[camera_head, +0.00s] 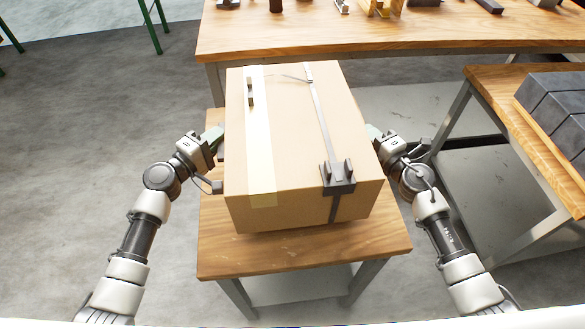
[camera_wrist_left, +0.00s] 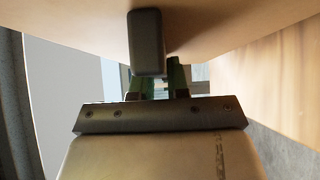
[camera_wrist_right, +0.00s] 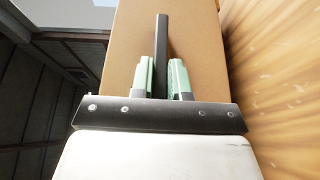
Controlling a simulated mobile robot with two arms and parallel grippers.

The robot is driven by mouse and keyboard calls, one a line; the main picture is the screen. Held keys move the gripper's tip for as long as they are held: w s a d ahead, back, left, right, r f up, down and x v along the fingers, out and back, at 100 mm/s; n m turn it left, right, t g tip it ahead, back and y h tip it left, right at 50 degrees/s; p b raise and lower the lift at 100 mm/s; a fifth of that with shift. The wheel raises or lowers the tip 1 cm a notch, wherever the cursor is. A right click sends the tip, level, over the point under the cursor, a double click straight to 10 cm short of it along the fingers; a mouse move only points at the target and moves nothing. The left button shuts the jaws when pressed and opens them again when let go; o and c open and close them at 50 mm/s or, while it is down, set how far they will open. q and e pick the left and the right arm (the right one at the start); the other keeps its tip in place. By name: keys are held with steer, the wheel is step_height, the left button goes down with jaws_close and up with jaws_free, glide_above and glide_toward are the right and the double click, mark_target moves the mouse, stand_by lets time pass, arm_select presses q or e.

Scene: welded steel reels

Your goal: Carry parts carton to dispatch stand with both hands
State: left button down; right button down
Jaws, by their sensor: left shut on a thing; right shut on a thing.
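The parts carton (camera_head: 290,150) is a large brown box with a pale tape strip, a dark strap and a buckle on top. It is over a small wooden-topped stand (camera_head: 230,258); I cannot tell whether it rests on it or hangs just above. My left gripper (camera_head: 220,141) is at the carton's left side, shut on a dark handle (camera_wrist_left: 147,42) in the left wrist view. My right gripper (camera_head: 374,134) is at the right side; its green fingers (camera_wrist_right: 162,78) close on a dark handle bar (camera_wrist_right: 162,40). No label shows which stand is the dispatch stand.
A long wooden workbench (camera_head: 300,40) with several small parts stands just behind the carton. At right, another wooden-topped table (camera_head: 490,85) bears dark grey blocks (camera_head: 555,100). Green metal legs (camera_head: 152,28) show at the far left. The grey floor at left (camera_head: 80,130) is clear.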

arm_select(q)
steer(key=shift+w+a+f+b, duration=0.1)
steer(key=shift+w+f+b, duration=0.05)
steer(key=shift+f+b, duration=0.7)
arm_select(e)
steer(key=shift+w+d+f, duration=0.15)
steer(key=shift+f, duration=0.6)
arm_select(q)
steer(key=c, duration=1.5)
jaws_free()
steer(key=shift+f, duration=0.25)
arm_select(e)
steer(key=c, duration=1.5)
jaws_free()
steer(key=shift+f, duration=0.4)
arm_select(q)
steer(key=o, duration=0.4)
steer(key=shift+s+r, duration=0.25)
steer(key=shift+s, duration=0.2)
arm_select(e)
steer(key=o, duration=0.4)
steer(key=shift+s+r, duration=0.25)
steer(key=shift+s, duration=0.2)
arm_select(q)
steer(key=shift+w+f, duration=0.1)
arm_select(e)
steer(key=shift+w+f, duration=0.1)
steer(key=shift+w, duration=0.05)
